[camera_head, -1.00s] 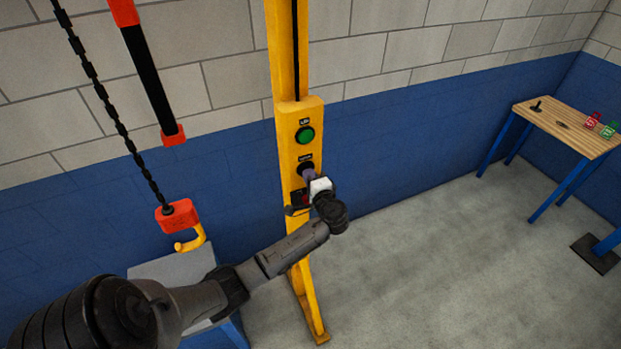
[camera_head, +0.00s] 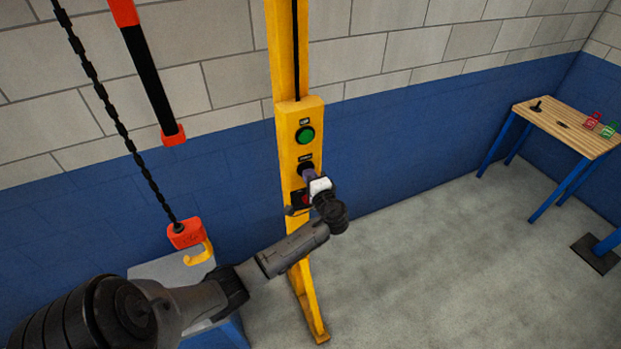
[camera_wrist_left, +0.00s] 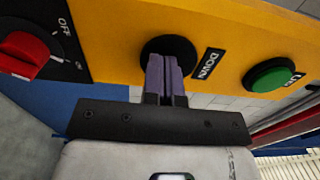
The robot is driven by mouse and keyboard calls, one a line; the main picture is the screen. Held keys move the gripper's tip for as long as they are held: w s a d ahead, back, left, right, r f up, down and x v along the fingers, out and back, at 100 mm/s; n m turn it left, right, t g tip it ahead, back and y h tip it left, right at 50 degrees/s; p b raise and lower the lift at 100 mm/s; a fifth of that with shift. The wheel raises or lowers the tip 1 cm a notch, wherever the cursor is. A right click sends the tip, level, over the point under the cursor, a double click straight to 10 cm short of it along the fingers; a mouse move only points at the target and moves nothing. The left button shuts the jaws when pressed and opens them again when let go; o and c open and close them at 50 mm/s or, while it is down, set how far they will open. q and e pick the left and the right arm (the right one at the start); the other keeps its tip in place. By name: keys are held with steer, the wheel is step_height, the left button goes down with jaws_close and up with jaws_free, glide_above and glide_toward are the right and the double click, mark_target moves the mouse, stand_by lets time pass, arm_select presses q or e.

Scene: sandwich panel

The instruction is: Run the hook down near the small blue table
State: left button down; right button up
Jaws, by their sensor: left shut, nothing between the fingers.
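The hook (camera_head: 198,254) is yellow under a red block (camera_head: 187,233) on a black chain, and hangs just above or beside the grey top of the small blue table (camera_head: 152,269); the exact gap is hard to tell. My left gripper (camera_head: 307,172) is shut and empty, its fingertips at the black DOWN button (camera_head: 304,167) on the yellow control panel (camera_head: 286,150). In the left wrist view the purple fingers (camera_wrist_left: 166,66) meet the DOWN button (camera_wrist_left: 170,48) and cover part of it. My right gripper is not in view.
A green UP button (camera_head: 305,135) sits above DOWN, and a red OFF/ON switch (camera_wrist_left: 27,55) is on the panel's other side. A wooden workbench (camera_head: 565,125) stands far right. Open grey floor lies between.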

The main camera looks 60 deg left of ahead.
arm_select(q)
steer(key=shift+s+a+r, duration=0.15)
steer(key=shift+a+r, duration=0.05)
steer(key=shift+a, duration=0.15)
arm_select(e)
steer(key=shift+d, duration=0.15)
arm_select(q)
steer(key=shift+d, duration=0.1)
steer(key=s+d+b, duration=0.1)
steer(key=d, duration=1.3)
steer(key=shift+d+f+b, duration=0.25)
steer(key=shift+f+b, duration=0.05)
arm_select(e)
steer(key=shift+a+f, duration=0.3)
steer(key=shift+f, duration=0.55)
arm_select(q)
steer(key=shift+s, duration=0.1)
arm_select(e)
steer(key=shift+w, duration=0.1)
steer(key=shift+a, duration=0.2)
